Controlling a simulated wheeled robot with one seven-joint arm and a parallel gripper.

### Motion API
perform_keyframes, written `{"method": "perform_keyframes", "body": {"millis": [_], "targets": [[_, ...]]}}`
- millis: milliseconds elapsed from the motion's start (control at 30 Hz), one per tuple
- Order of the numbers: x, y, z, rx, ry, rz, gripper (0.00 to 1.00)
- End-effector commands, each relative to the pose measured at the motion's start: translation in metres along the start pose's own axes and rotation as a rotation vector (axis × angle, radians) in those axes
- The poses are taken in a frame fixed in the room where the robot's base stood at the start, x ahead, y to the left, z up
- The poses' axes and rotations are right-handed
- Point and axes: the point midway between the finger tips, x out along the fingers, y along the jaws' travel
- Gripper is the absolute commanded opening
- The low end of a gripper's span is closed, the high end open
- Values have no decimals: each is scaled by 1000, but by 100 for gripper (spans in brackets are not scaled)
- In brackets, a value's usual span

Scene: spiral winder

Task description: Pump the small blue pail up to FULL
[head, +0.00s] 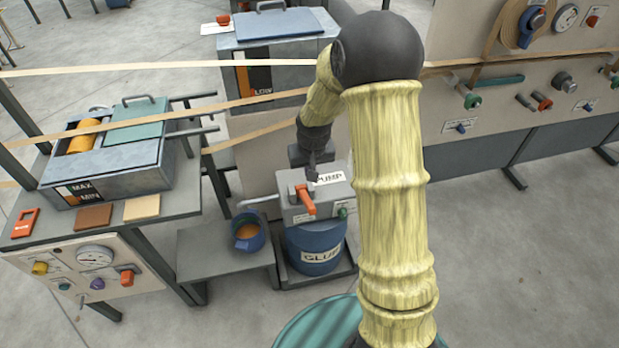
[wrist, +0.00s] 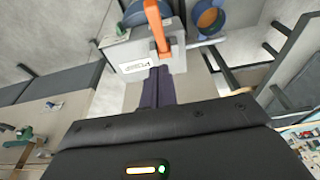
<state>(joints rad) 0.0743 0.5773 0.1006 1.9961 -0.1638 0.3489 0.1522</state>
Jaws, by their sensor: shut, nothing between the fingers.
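The small blue pail (head: 249,244) stands on a low grey shelf, under the pump's bent spout (head: 258,201). Orange-brown glue shows inside it; I cannot read a fill mark. The pail also shows at the top of the wrist view (wrist: 222,20). The grey pump (head: 293,213) sits on a blue glue drum (head: 316,262) and has an orange lever (head: 306,199). The lever also shows in the wrist view (wrist: 154,22). My gripper (head: 312,177) is shut and empty above the pump. In the wrist view, its fingertips (wrist: 158,70) appear close to the lever's end; contact is unclear.
A bench (head: 160,208) with a tank of rollers stands left. A grey tank marked LOW (head: 275,55) is behind the pump. Tan strips (head: 160,70) cross above the bench. A control panel (head: 530,100) stands right; open floor lies before it.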

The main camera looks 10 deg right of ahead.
Motion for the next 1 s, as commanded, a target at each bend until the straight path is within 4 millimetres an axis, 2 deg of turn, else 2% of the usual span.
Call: {"method": "perform_keyframes", "body": {"millis": [567, 800, 1000], "targets": [[91, 0, 1, -1, -2, 0, 0], [112, -1, 25, -3, -2, 0, 0], [116, -1, 29, -2, 1, 0, 0]]}}
